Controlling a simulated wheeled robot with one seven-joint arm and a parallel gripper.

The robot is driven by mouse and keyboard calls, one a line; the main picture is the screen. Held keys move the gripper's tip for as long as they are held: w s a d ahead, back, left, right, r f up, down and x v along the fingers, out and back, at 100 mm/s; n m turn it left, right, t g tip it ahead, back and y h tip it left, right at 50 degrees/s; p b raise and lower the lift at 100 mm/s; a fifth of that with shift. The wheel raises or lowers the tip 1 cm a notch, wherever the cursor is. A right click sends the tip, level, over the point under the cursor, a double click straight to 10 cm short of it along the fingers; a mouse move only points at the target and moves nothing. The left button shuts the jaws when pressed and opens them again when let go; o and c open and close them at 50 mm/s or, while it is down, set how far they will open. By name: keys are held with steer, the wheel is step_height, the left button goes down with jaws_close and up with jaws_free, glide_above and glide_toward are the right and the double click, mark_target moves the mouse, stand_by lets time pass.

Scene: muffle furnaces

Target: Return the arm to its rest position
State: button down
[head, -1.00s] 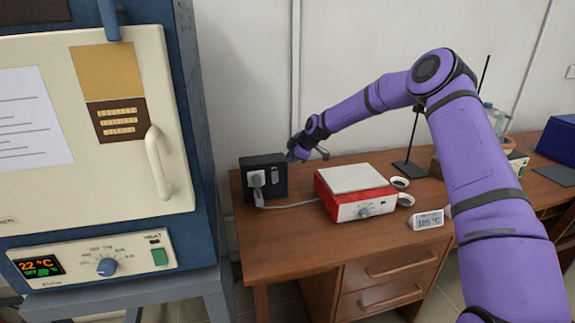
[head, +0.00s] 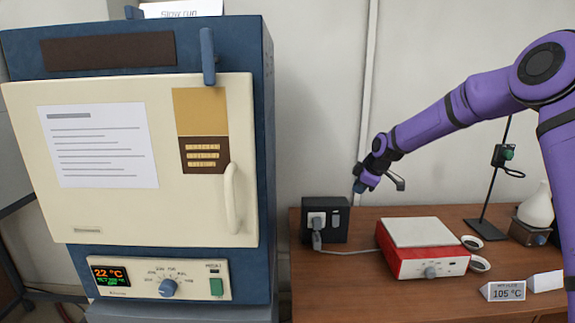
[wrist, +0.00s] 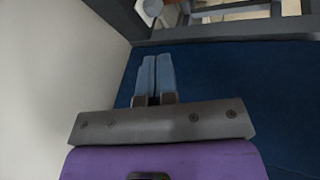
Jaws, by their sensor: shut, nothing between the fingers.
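My purple arm reaches in from the right in the head view. Its gripper (head: 363,184) is in the air, just above and right of the black socket box (head: 325,219) in the picture. In the wrist view the two blue-grey fingers (wrist: 155,72) lie together, shut with nothing between them. A dark blue surface (wrist: 235,85) fills much of the view behind them, and a pale wall (wrist: 55,80) is on the left. I cannot tell how far the fingers are from either.
A blue muffle furnace (head: 265,150) with its cream door (head: 130,215) closed stands left, its display (head: 110,275) reading 22 °C. On the wooden desk (head: 350,275) are a red hotplate (head: 425,263), small dishes (head: 485,230), a stand (head: 495,185), a flask (head: 537,207) and a 105 °C sign (head: 503,291).

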steer(key=s+d+r+m+h, duration=0.1)
steer(key=s+r+m+h, duration=0.15)
steer(key=s+r, duration=0.85)
steer(key=s+d+r+m+h, duration=0.1)
steer(key=s+r+m, duration=0.3)
steer(key=s+r, duration=0.75)
steer(key=s+d+f+m, duration=0.1)
steer(key=s+m, duration=0.3)
steer(key=s, duration=1.1)
steer(key=s+d+f+m, duration=0.2)
steer(key=s+d+m, duration=0.1)
steer(key=s, duration=1.2)
steer(key=shift+d+m, duration=0.15)
steer(key=shift+m, duration=0.6)
steer(key=c, duration=1.8)
jaws_free()
steer(key=shift+w+f, duration=0.1)
steer(key=shift+c, duration=0.2)
